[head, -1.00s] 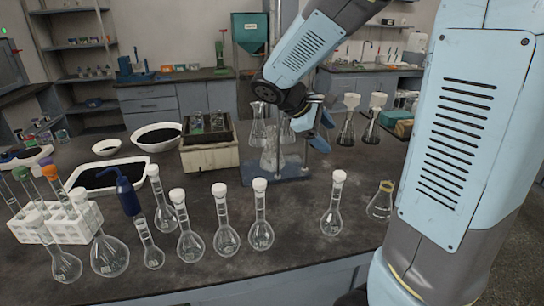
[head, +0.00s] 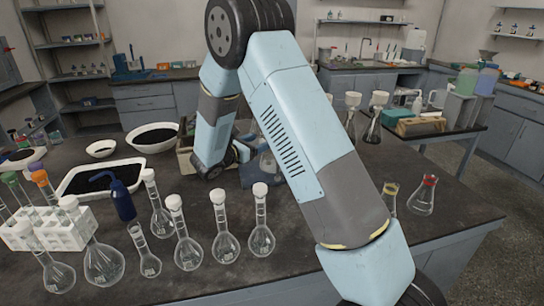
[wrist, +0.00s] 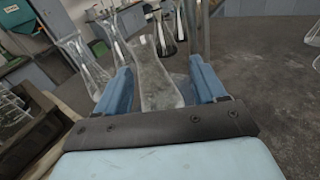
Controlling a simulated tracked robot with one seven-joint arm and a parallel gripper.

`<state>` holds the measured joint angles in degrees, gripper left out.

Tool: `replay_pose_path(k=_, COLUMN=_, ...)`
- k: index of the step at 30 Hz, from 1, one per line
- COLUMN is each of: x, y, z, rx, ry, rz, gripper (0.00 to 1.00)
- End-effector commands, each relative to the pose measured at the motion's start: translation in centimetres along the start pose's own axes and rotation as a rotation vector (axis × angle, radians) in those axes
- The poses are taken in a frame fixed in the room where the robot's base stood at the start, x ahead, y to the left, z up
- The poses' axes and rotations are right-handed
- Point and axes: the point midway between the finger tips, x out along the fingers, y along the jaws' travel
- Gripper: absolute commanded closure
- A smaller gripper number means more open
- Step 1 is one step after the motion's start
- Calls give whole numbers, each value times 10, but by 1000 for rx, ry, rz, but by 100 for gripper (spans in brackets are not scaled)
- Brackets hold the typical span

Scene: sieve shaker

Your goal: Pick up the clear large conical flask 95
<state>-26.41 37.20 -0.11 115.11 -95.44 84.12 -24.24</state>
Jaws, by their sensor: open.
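In the wrist view a clear conical flask (wrist: 155,82) stands between the two blue fingers of my gripper (wrist: 162,85). The fingers are open, one on each side of it; I cannot tell whether either touches the glass. A second clear conical flask (wrist: 83,62) stands to the left, outside the left finger. No number is readable on either, so I cannot tell which is 95. In the head view my arm hides the gripper and most of this glassware; a part of the blue stand base (head: 292,172) shows beside the arm.
Several white-stoppered volumetric flasks (head: 188,250) line the bench front, with a white tube rack (head: 58,240) at left. A black-filled tray (head: 75,188) lies behind. Yellow-rimmed (head: 390,199) and red-rimmed (head: 422,197) conical flasks stand right of my arm.

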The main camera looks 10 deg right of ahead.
Motion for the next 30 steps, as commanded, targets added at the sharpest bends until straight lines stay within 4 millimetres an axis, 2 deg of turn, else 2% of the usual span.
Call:
replay_pose_path(k=3, x=-8, y=15, z=-15, rx=-42, ry=-29, rz=49, gripper=30)
replay_pose_path(k=8, x=-5, y=22, z=-21, rx=-60, ry=-45, rz=71, gripper=30)
replay_pose_path(k=21, x=69, y=23, z=-17, rx=-60, ry=-44, rz=62, gripper=30)
replay_pose_path(k=30, x=85, y=23, z=-16, rx=-60, ry=-44, rz=62, gripper=30)
